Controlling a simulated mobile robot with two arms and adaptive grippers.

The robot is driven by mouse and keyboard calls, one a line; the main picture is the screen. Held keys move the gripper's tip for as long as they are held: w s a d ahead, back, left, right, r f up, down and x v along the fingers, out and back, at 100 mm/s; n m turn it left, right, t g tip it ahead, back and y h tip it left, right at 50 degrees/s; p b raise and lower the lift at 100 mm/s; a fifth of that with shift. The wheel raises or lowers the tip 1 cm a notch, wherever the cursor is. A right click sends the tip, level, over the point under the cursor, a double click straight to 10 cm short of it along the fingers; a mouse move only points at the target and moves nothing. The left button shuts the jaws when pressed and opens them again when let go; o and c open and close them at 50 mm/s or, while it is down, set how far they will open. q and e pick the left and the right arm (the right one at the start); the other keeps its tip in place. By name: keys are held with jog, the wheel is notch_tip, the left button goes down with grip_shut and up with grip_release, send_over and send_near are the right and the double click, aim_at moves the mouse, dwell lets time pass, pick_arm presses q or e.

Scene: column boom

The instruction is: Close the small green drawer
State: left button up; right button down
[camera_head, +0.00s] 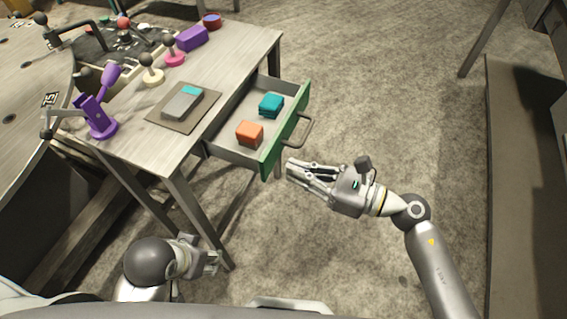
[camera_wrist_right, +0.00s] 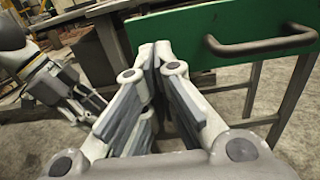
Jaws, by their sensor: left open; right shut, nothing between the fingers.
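The small green drawer (camera_head: 284,145) is pulled out from the right side of the grey table in the head view. Its green front carries a dark bar handle (camera_head: 305,130). An orange block (camera_head: 249,133) and a teal block (camera_head: 270,105) lie inside it. My right gripper (camera_head: 291,171) is shut and empty, just beyond the lower end of the drawer front. In the right wrist view the drawer front (camera_wrist_right: 225,25) and its handle (camera_wrist_right: 262,46) are ahead, to the upper right of the fingers. My left gripper (camera_head: 216,262) is open, low by the table leg, away from the drawer.
The table (camera_head: 130,140) holds a grey device (camera_head: 183,104) on a mat, a purple stand (camera_head: 98,118), knobbed pieces and a purple block (camera_head: 192,38). Table legs stand beneath the drawer. The floor (camera_head: 390,100) right of the drawer is clear.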

aim_at(271, 163)
jog(key=shift+x, duration=1.7)
jog(key=x, duration=1.3)
jog(key=shift+a, duration=0.1)
jog(key=shift+r, duration=0.1)
